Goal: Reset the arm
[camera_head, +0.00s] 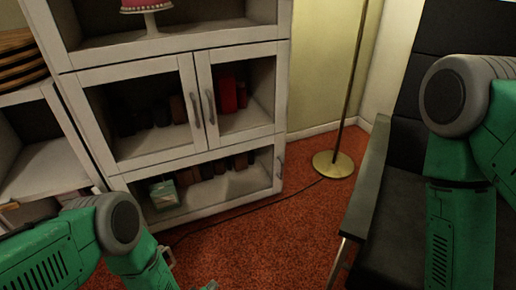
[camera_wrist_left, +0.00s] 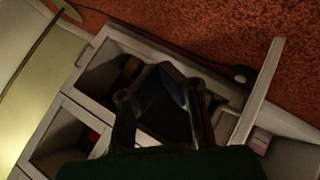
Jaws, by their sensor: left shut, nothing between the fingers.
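My left arm (camera_head: 75,240) is green with grey joints and comes in at the lower left of the head view. It reaches down in front of the white cabinet (camera_head: 165,163). Only small grey parts of my left gripper show there, near the bottom edge. In the left wrist view, the left gripper (camera_wrist_left: 164,76) has its dark fingers drawn together, with nothing between them. The cabinet front lies behind them. My right arm (camera_head: 460,190) is folded downward at the right of the head view, in front of a dark chair. Its gripper is out of the picture.
A pink cake on a white stand (camera_head: 147,17) is on the upper shelf. A small pale green box (camera_head: 163,193) is in the lower compartment. A brass floor lamp (camera_head: 333,164) stands right of the cabinet, beside the dark chair (camera_head: 395,215). Red carpet (camera_head: 265,240) lies open between.

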